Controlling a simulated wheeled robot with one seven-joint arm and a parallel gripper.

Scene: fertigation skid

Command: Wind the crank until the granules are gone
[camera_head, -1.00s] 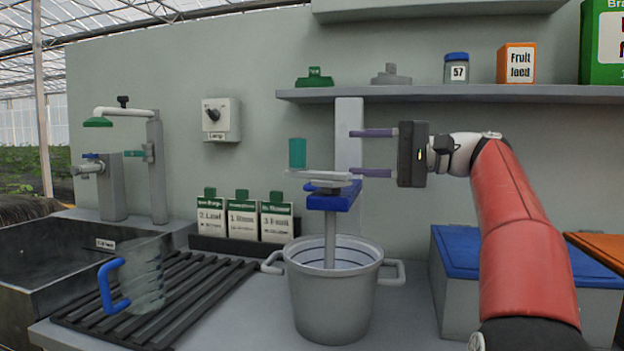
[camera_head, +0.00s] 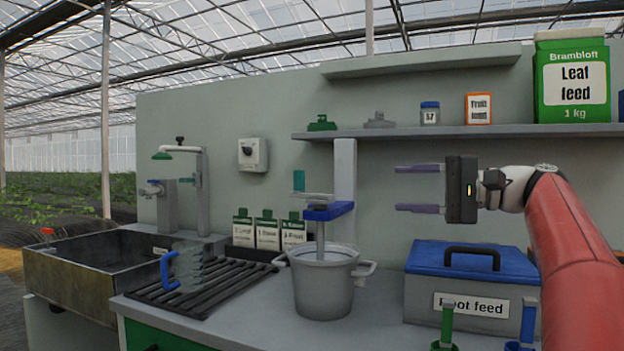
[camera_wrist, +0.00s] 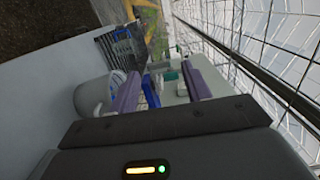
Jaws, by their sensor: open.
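The crank's green upright handle (camera_head: 299,180) stands at the left end of a flat grey crank arm (camera_head: 306,195), above a blue mixer head (camera_head: 328,211). A shaft (camera_head: 320,238) runs down from the head into a grey two-handled pot (camera_head: 323,288). The inside of the pot is seen only at its rim, so I cannot tell whether granules are in it. My gripper (camera_head: 418,189) is open and empty, to the right of the crank and apart from it, with its purple fingers pointing left. The pot also shows in the wrist view (camera_wrist: 92,96).
A blue-lidded Root feed box (camera_head: 470,280) stands right of the pot. A clear jug with a blue handle (camera_head: 187,268) stands on a black rack (camera_head: 205,290) beside the sink (camera_head: 75,280). Bottles (camera_head: 267,232) line the wall. A shelf (camera_head: 460,132) runs above my gripper.

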